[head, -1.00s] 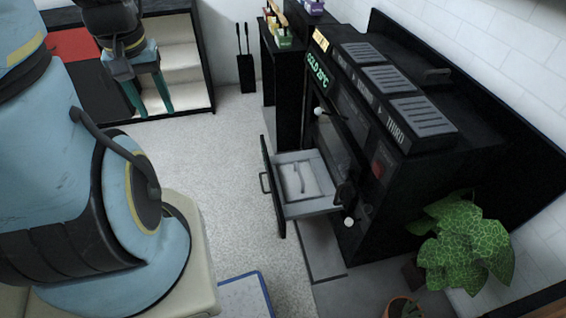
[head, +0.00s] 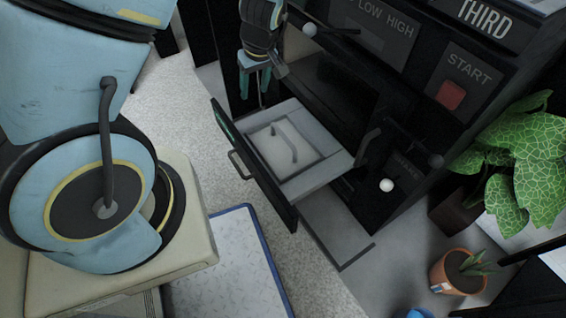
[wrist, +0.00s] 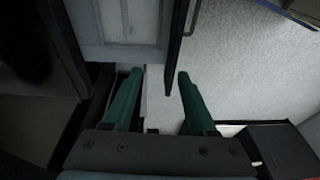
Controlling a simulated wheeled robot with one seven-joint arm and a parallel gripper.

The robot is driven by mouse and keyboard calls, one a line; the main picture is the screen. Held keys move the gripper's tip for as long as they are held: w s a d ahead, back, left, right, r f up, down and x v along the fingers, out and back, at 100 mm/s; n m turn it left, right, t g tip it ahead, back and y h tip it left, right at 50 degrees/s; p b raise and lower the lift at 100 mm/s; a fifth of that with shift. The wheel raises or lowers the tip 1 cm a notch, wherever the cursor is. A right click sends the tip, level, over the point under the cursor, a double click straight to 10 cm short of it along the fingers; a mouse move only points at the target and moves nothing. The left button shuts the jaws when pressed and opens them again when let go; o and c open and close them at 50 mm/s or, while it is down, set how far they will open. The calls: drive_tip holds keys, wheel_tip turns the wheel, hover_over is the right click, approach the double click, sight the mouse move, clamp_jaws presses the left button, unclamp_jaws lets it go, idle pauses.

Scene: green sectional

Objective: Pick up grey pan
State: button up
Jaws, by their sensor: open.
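A light grey square pan (head: 270,147) with a curved handle lies in an open drawer (head: 325,173) of the black machine. In the wrist view, a pale grey panelled surface (wrist: 115,45), likely the pan or the drawer, shows at the top and is cut off by the frame. My gripper (head: 255,82) is open and empty, with teal fingers pointing down. It is behind the drawer in the head view, apart from the pan. In the wrist view the fingers (wrist: 158,76) straddle a gap near the drawer's dark front panel (wrist: 176,45).
The drawer's front panel (head: 255,165) has a bar handle (head: 245,167) and sticks out over the floor. The black machine (head: 400,60) rises close beside my gripper. A leafy plant (head: 515,160) and a small potted plant (head: 460,272) stand right. Speckled floor (head: 185,115) is clear left of the drawer.

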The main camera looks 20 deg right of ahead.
drive_tip(key=t+b, duration=0.2)
drive_tip(key=b, duration=0.6)
hover_over(285, 136)
drive_tip(key=s, duration=0.3)
drive_tip(key=f, duration=1.7)
drive_tip(key=shift+w+d, duration=0.15)
drive_tip(key=shift+w, duration=0.05)
drive_tip(key=x, duration=0.2)
drive_tip(key=b+x, duration=0.1)
drive_tip(key=x, duration=0.2)
drive_tip(key=shift+f, duration=0.15)
drive_tip(key=shift+w+d+b+x, duration=0.15)
drive_tip(key=shift+b+x, duration=0.4)
drive_tip(key=shift+x, duration=0.75)
drive_tip(key=shift+w+d+b+x, duration=0.15)
drive_tip(key=shift+b+x, duration=0.35)
drive_tip(key=shift+x, duration=0.8)
drive_tip(key=shift+a, duration=0.25)
drive_tip(key=shift+f, duration=0.15)
clamp_jaws()
